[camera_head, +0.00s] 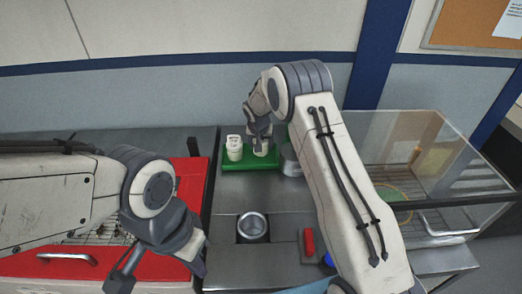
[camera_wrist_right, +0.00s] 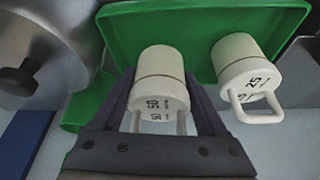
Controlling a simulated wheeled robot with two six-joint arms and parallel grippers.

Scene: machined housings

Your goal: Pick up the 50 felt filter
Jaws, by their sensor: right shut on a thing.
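The 50 felt filter (camera_wrist_right: 158,82) is a cream cylinder with a groove, a "50" label and a loop handle. In the right wrist view it is between the fingers of my right gripper (camera_wrist_right: 160,115), which is shut on it at the handle end. In the head view my right gripper (camera_head: 262,138) is over the green tray (camera_head: 236,167) and partly hides this filter (camera_head: 261,151). I cannot tell whether the filter is clear of the tray. My left gripper (camera_head: 158,277) is open and empty at the front left.
A similar filter marked 25 (camera_wrist_right: 238,62) stands beside it on the tray; it also shows in the head view (camera_head: 234,150). A metal pot with a black knob (camera_wrist_right: 30,65) is close by. A round metal cup (camera_head: 252,227), a red block (camera_head: 309,242) and a clear-walled case (camera_head: 430,150) are around.

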